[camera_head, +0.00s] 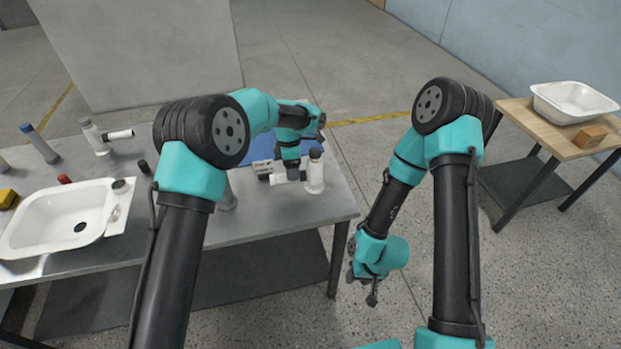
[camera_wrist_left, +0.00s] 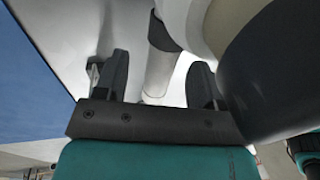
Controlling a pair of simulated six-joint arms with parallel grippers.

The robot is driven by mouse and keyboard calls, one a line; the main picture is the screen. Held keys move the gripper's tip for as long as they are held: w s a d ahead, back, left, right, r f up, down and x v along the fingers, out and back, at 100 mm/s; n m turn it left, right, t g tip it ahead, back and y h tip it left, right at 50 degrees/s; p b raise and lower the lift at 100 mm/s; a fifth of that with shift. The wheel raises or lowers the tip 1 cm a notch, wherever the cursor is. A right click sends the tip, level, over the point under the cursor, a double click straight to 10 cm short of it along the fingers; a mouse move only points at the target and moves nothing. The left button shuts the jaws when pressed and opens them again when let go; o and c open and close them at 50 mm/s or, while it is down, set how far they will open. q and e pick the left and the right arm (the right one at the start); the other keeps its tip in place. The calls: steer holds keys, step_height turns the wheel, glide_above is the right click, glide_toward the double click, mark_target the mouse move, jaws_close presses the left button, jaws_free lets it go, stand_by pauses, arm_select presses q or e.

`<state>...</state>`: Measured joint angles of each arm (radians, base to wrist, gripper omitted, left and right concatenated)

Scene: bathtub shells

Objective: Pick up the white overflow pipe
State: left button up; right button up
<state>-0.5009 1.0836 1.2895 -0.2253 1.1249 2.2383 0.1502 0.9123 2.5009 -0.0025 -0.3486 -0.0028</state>
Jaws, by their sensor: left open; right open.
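The white overflow pipe (camera_head: 315,178) stands upright with a dark top near the right end of the grey table. A thinner white side piece (camera_head: 279,178) lies beside it, partly hidden by my left gripper (camera_head: 291,170). In the left wrist view, the open left fingers (camera_wrist_left: 158,80) sit on either side of a thin white tube (camera_wrist_left: 159,76) with a dark collar, apart from it. A large white and dark rounded body fills that view's upper right. Whether the tube joins it is not clear. My right gripper (camera_head: 370,287) hangs open and empty over the floor, right of the table.
A similar white pipe with a side branch (camera_head: 94,138) stands at the table's left, near a white basin (camera_head: 62,220) and a grey-blue-capped cylinder (camera_head: 40,143). A blue sheet (camera_head: 262,149) lies behind my left gripper. A wooden table (camera_head: 535,125) holds another basin (camera_head: 575,101) and an orange-brown block (camera_head: 589,137).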

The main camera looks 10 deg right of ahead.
arm_select(q)
steer(key=shift+s+d+f, duration=0.1)
steer(key=shift+s+f, duration=0.15)
steer(key=shift+f, duration=0.6)
steer(key=shift+s+f, duration=0.25)
steer(key=shift+f, duration=0.6)
steer(key=shift+f, duration=0.2)
steer(key=shift+c, duration=0.2)
steer(key=c, duration=1)
steer(key=shift+r, duration=1.8)
steer(key=shift+s+r, duration=0.2)
steer(key=shift+r, duration=0.1)
steer(key=s, duration=0.5)
steer(key=s+a+r, duration=0.1)
steer(key=s, duration=0.4)
steer(key=s+a, duration=0.1)
steer(key=s, duration=0.4)
steer(key=shift+s+r, duration=0.15)
steer(key=shift+s, duration=0.1)
steer(key=shift+w, duration=0.1)
